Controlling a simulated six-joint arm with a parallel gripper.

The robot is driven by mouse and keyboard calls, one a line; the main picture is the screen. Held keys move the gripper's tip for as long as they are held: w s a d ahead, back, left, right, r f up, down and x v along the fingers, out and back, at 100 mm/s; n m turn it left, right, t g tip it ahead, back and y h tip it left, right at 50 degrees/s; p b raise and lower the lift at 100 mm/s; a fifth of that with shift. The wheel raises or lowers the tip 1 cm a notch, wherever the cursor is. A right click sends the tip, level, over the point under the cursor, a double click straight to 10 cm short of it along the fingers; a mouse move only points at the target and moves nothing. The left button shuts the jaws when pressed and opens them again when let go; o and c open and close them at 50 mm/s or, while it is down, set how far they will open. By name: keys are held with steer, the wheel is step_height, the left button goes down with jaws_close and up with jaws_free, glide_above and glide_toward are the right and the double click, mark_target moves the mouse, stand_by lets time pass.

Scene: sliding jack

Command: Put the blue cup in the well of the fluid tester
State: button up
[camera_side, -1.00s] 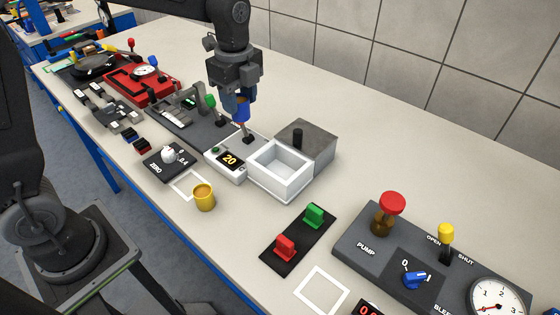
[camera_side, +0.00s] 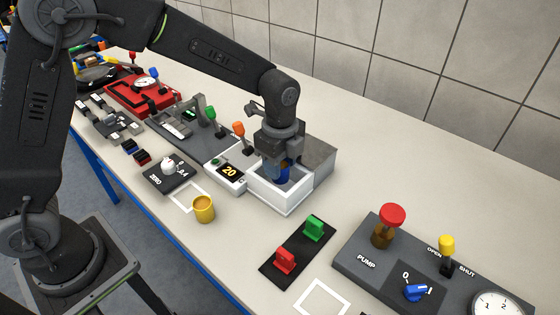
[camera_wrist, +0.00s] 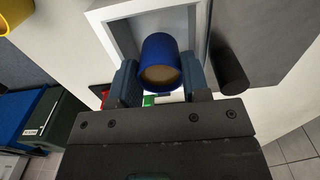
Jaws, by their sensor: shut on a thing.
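The blue cup (camera_wrist: 161,63) is between the two fingers of my gripper (camera_wrist: 160,84) in the wrist view, and the fingers are shut on it. Its inside looks tan. In the side view the cup (camera_side: 284,172) shows only in part below my gripper (camera_side: 281,166), at the white square well (camera_side: 267,198) of the fluid tester. The cup is over or partly inside the well; how far down it is cannot be told. The well's white rim also shows in the wrist view (camera_wrist: 118,12). The tester's display (camera_side: 229,171) reads 20.
A grey block (camera_side: 318,155) adjoins the well; its black knob (camera_wrist: 231,72) shows beside the cup. A yellow cup (camera_side: 203,208) stands in front. A black plate with red and green switches (camera_side: 285,260) and a pump panel (camera_side: 365,246) lie to the right.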

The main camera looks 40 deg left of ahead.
steer(key=shift+f, duration=0.3)
steer(key=shift+f, duration=0.3)
steer(key=o, duration=0.7)
steer(key=shift+o, duration=0.2)
steer(key=shift+r, duration=0.15)
step_height(320, 180, up, 13)
steer(key=s+a+r+n+t, duration=0.2)
steer(key=s+a+r+n, duration=0.15)
steer(key=s+n, duration=0.2)
steer(key=s+a+r+n+t, duration=0.1)
steer(key=s+a+r+n, duration=0.1)
steer(key=s+a+n, duration=0.3)
steer(key=s+a+f+n+t, duration=0.1)
steer(key=s+n, duration=0.2)
steer(key=s, duration=0.2)
steer(key=s+a+f+n+t, duration=0.1)
steer(key=s+n, duration=0.3)
steer(key=s, duration=0.1)
steer(key=shift+s+a+f+t, duration=0.3)
steer(key=shift+s+a+f, duration=0.05)
